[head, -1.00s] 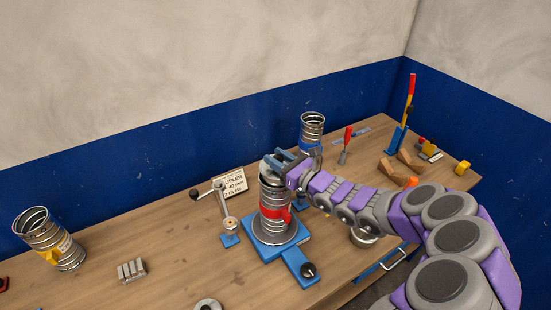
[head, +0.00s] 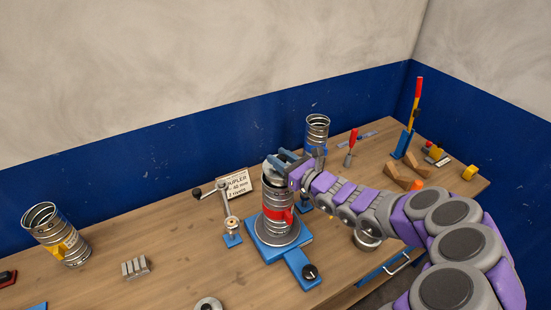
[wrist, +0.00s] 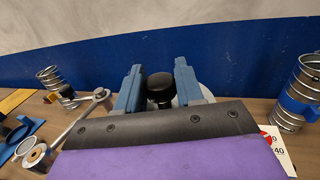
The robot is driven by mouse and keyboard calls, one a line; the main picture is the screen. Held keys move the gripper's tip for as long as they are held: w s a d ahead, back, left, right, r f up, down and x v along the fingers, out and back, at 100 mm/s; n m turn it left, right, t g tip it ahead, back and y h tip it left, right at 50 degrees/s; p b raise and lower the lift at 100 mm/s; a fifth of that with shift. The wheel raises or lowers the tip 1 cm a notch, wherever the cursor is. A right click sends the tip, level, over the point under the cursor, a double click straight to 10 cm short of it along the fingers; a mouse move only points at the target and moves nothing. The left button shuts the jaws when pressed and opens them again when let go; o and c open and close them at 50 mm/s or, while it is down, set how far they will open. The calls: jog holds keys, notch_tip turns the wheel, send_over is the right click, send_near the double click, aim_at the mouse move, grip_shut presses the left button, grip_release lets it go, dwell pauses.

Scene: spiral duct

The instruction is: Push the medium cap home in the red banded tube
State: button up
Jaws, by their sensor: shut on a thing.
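The red banded tube (head: 278,222) stands upright on a blue fixture with a round grey base, near the middle of the bench. My gripper (head: 284,160) is at the tube's top end, reaching in from the right. In the wrist view my gripper (wrist: 160,88) has its blue fingers on either side of a black knob, shut on it. The knob belongs to the medium cap (wrist: 180,99), whose pale rim shows partly behind the fingers. The fingers hide most of the cap and the tube's mouth, so I cannot tell how deep the cap sits.
A crank stand (head: 229,215) and a lettered card (head: 236,184) stand left of the tube. A blue banded tube (head: 317,130) stands behind it. A yellow labelled tube (head: 55,235) is at the far left.

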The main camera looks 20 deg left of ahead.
jog(key=shift+d+r, duration=0.15)
jog(key=shift+d, duration=0.35)
jog(key=shift+a+f, duration=0.2)
jog(key=shift+a, duration=0.7)
jog(key=shift+a+f, duration=0.15)
jog(key=shift+a, duration=0.75)
jog(key=shift+d+r, duration=0.25)
jog(key=shift+d, duration=0.45)
jog(key=shift+a+f, duration=0.25)
jog(key=shift+a, duration=0.75)
jog(key=shift+d+f+b, duration=0.3)
jog(key=shift+d+b, duration=0.1)
jog(key=shift+d, duration=0.45)
jog(key=shift+a+f, duration=0.1)
jog(key=shift+f, duration=0.05)
jog(key=shift+s+a, duration=0.1)
jog(key=shift+a, duration=0.4)
